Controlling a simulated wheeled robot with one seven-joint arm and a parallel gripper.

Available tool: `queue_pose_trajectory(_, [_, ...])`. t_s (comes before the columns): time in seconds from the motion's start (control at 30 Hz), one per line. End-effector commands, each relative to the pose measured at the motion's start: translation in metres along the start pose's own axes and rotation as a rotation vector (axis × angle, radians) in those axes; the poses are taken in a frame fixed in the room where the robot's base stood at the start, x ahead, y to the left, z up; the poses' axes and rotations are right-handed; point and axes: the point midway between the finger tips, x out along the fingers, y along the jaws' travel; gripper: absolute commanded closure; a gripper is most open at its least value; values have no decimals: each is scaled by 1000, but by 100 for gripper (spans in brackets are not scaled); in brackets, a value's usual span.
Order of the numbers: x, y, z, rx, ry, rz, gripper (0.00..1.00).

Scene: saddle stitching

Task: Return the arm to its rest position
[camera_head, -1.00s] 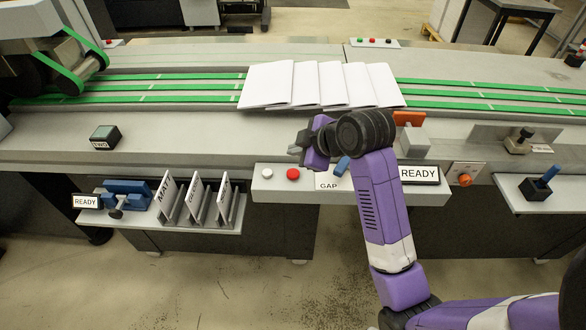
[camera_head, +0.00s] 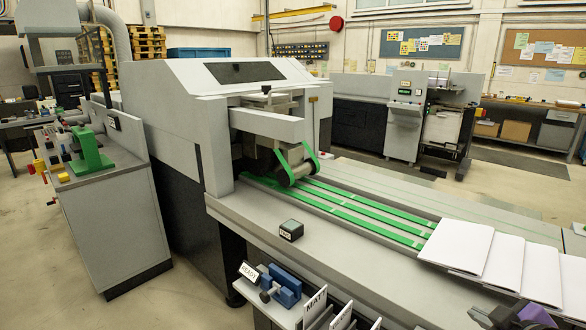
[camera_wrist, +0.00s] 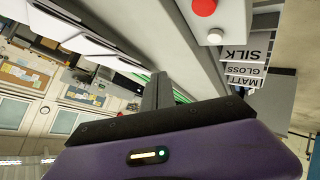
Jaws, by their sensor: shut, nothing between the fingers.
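My gripper (camera_wrist: 158,92) is in the wrist view, its dark fingers together and empty. They point toward the grey front edge of the machine bed. In the head view only a small purple and dark part of my arm's end (camera_head: 536,316) shows at the bottom right edge, in front of the white booklets (camera_head: 459,246). The rest of my arm is out of that view, so its full pose is hidden.
The stitching machine (camera_head: 245,85) has green belts (camera_head: 350,207) running to the booklets. A READY sign (camera_head: 249,273), a blue device (camera_head: 285,287) and upright label cards (camera_head: 315,305) sit on a front shelf. A red button (camera_wrist: 204,7) is near my gripper. Floor is open at left.

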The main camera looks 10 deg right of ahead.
Motion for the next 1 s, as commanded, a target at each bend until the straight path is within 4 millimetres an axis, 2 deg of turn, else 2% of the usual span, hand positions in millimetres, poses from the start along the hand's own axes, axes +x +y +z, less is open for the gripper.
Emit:
queue_pose_trajectory(0.03, [-4, 15, -8, 48, 40, 64, 100])
queue_pose_trajectory(0.1, [-9, 27, -13, 128, 94, 140, 100])
queue_pose_trajectory(0.17, [-14, 28, -17, 196, 143, 191, 100])
queue_pose_trajectory(0.27, [-24, 19, -20, 310, 227, 258, 100])
queue_pose_trajectory(0.37, [-38, 0, -20, 417, 310, 305, 100])
queue_pose_trajectory(0.57, [-76, -54, -12, 583, 443, 337, 100])
queue_pose_trajectory(0.77, [-124, -110, 2, 679, 530, 313, 100])
queue_pose_trajectory(1.0, [-188, -172, 24, 716, 576, 220, 100])
